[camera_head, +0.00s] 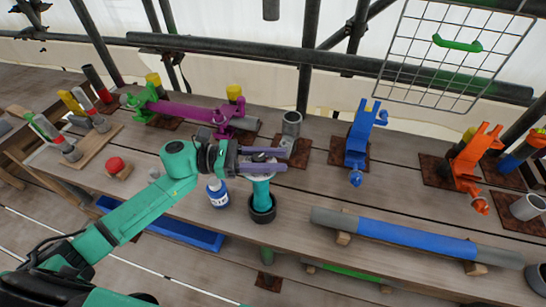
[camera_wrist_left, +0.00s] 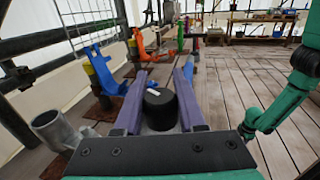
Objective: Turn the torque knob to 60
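A teal cylindrical tool (camera_head: 261,188) stands upright in a black cup-like base (camera_head: 262,210) on the bench. My left gripper (camera_head: 284,158) is at its top, with purple fingers pointing right. The left wrist view shows a black cylinder (camera_wrist_left: 160,112) with a small white and blue mark on its top, between the two fingers (camera_wrist_left: 160,85). It looks like the torque knob, but no scale number is readable. In the head view, the fingers hide the tool's upper end. My right gripper is not in view.
A blue-labelled bottle (camera_head: 217,192) stands just left of the tool. A grey cup (camera_head: 291,123), a blue clamp (camera_head: 359,140) and an orange clamp (camera_head: 470,160) stand behind and right. A blue and grey tube (camera_head: 415,238) lies on wooden supports at front right.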

